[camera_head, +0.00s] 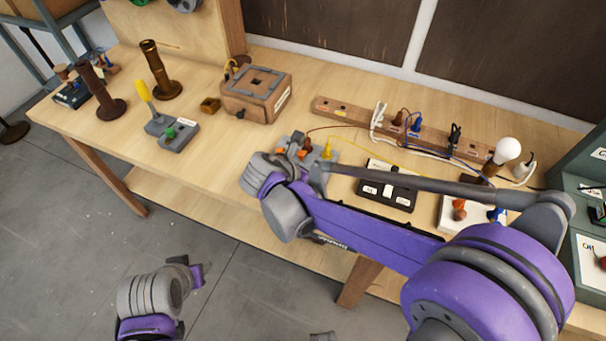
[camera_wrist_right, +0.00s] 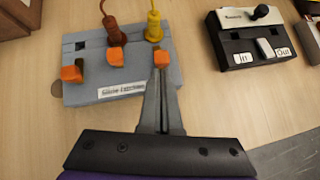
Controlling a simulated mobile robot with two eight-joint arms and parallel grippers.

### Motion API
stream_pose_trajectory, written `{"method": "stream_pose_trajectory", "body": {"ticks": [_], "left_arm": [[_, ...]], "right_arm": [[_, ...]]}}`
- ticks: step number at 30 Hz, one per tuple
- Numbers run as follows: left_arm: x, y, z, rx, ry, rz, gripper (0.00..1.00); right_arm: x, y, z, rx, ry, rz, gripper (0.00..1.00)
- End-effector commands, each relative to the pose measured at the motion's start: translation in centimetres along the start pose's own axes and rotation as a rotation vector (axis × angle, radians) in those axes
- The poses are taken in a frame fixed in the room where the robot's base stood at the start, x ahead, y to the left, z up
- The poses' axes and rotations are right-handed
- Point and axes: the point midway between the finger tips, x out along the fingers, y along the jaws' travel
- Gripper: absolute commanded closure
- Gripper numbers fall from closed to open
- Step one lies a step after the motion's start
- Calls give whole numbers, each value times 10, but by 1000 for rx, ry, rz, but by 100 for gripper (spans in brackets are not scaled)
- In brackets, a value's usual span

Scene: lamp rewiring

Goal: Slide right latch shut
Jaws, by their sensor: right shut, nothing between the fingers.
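A grey block (camera_wrist_right: 95,88) with a white label lies on the table in the right wrist view. It has three orange latch tabs: left (camera_wrist_right: 72,73), middle (camera_wrist_right: 115,56) and right (camera_wrist_right: 161,57). A brown plug (camera_wrist_right: 112,30) stands behind the middle tab and a yellow plug (camera_wrist_right: 154,28) behind the right one. My right gripper (camera_wrist_right: 162,74) is shut and empty, its fingertips right at the front of the right latch tab; I cannot tell if they touch. In the head view, my right wrist partly hides the block. My left gripper (camera_head: 188,268) is low, off the table's front.
A black switch box (camera_head: 388,189) with white keys is right of the block. Behind are a wooden power strip (camera_head: 345,112) with cables and a lit bulb (camera_head: 507,151). A wooden box (camera_head: 256,94) stands behind left. Bare table lies between that box and the block.

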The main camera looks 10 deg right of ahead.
Motion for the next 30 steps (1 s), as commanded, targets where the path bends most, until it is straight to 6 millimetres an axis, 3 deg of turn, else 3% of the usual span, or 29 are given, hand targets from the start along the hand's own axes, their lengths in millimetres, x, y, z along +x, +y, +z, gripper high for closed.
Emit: {"method": "stream_pose_trajectory", "body": {"ticks": [11,18,30], "left_arm": [[0,0,0,0,0,0,50],[6,0,6,0,-5,0,50],[5,0,6,0,-5,0,50]], "right_arm": [[2,0,1,0,1,0,100],[17,5,14,1,1,-1,100],[15,5,15,0,-2,0,100]]}}
